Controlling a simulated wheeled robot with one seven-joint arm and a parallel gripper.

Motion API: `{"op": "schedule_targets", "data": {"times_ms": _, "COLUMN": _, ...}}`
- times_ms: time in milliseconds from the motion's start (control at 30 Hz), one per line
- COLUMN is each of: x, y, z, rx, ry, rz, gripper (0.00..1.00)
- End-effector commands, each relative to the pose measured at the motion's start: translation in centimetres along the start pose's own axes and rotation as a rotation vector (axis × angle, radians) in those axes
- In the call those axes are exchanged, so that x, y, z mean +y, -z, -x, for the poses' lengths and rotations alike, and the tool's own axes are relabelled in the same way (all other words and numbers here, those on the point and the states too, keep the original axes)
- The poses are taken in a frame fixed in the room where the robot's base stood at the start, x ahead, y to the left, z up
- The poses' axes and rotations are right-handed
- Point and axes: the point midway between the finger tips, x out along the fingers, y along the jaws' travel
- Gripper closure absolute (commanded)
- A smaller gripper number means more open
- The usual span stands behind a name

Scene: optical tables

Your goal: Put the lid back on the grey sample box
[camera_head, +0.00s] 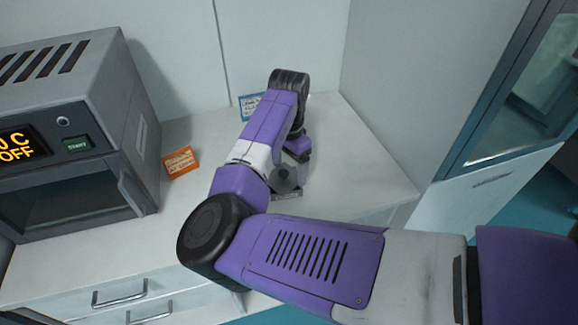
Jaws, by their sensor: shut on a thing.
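My gripper (303,157) is over the right part of the white counter, partly hidden by my purple arm. It is shut, and the thing between its fingers is mostly hidden; it appears to be the lid. Just below and in front of the fingers is a grey piece (287,177) with a rounded darker part, which I take for the lid, seemingly tilted. A grey edge (288,195) low beside it looks like part of the grey sample box. The arm hides the rest, and I cannot tell whether lid and box touch.
A grey oven-like unit (136,120) with a lit display stands at the left of the counter (375,170). An orange label card (180,161) is beside it, and a blue card (250,105) is at the back. The counter's right side is clear, up to a wall.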

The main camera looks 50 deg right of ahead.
Motion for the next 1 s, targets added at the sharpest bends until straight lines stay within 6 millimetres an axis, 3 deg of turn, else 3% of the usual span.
{"op": "schedule_targets", "data": {"times_ms": 333, "x": 0.0, "y": 0.0, "z": 0.0, "rx": 0.0, "ry": 0.0, "rz": 0.0, "gripper": 0.59}}
{"op": "schedule_targets", "data": {"times_ms": 367, "x": 0.0, "y": 0.0, "z": 0.0, "rx": 0.0, "ry": 0.0, "rz": 0.0, "gripper": 0.13}}
{"op": "schedule_targets", "data": {"times_ms": 433, "x": 0.0, "y": 0.0, "z": 0.0, "rx": 0.0, "ry": 0.0, "rz": 0.0, "gripper": 0.0}}
{"op": "schedule_targets", "data": {"times_ms": 1000, "x": 0.01, "y": 0.02, "z": 0.81, "rx": 0.0, "ry": 0.0, "rz": 0.0, "gripper": 0.0}}
